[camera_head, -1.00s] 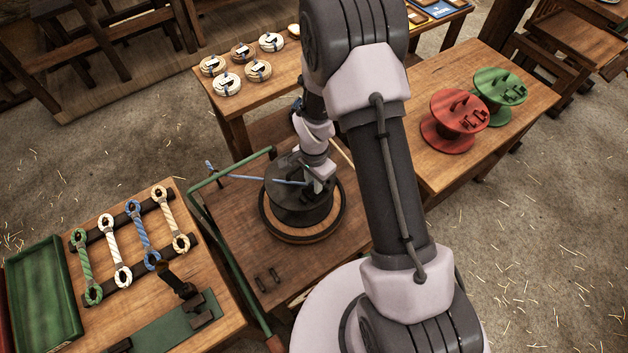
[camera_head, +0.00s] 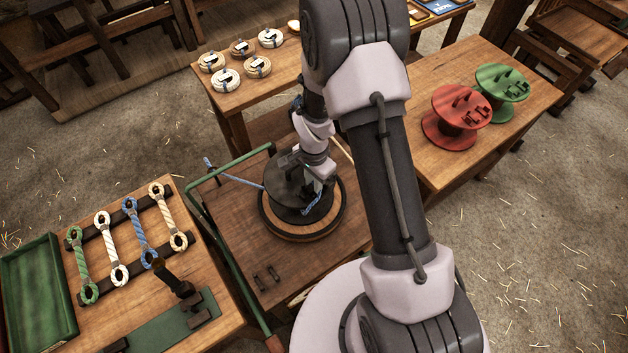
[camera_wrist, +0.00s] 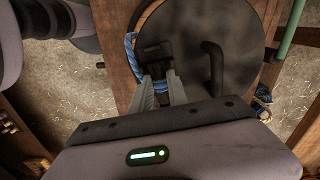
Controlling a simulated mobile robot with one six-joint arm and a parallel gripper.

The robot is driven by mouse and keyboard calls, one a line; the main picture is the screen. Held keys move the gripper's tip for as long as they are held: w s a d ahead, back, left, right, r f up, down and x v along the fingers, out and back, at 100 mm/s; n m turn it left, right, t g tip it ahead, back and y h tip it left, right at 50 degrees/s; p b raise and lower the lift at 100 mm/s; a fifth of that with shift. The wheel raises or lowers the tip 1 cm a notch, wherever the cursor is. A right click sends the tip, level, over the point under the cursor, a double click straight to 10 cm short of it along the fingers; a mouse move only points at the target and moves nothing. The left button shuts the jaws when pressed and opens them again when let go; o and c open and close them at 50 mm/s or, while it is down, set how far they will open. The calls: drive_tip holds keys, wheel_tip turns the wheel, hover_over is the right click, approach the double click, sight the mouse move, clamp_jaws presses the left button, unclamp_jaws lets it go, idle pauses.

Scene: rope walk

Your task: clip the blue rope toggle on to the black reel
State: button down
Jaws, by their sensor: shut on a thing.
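The black reel (camera_head: 282,180) stands on a round wooden turntable on the cart; its dark top disc (camera_wrist: 190,75) fills the upper wrist view. My gripper (camera_wrist: 158,90) is at the disc's near left part, its fingers shut on a blue-and-white rope piece, the blue rope toggle (camera_wrist: 160,86). A dark block (camera_wrist: 155,58) sits just beyond the fingertips. More blue rope (camera_wrist: 131,55) runs along the disc's left side. In the head view, blue rope shows left of the reel (camera_head: 235,178) and at its front right (camera_head: 314,204). Whether the toggle is seated in the block is unclear.
A dark upright handle (camera_wrist: 212,62) stands on the disc right of my gripper. A green rail (camera_head: 215,235) edges the cart. Rope pieces (camera_head: 140,232) lie on the left table's rack. Red (camera_head: 457,115) and green (camera_head: 502,85) reels stand on the right table.

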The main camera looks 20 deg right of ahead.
drive_tip(key=shift+f, duration=0.15)
drive_tip(key=c, duration=1.2)
unclamp_jaws()
drive_tip(key=shift+r+p, duration=1.95)
drive_tip(key=shift+r, duration=1.65)
wheel_tip(320, 180, up, 17)
drive_tip(key=p, duration=0.2)
drive_tip(key=shift+r, duration=0.15)
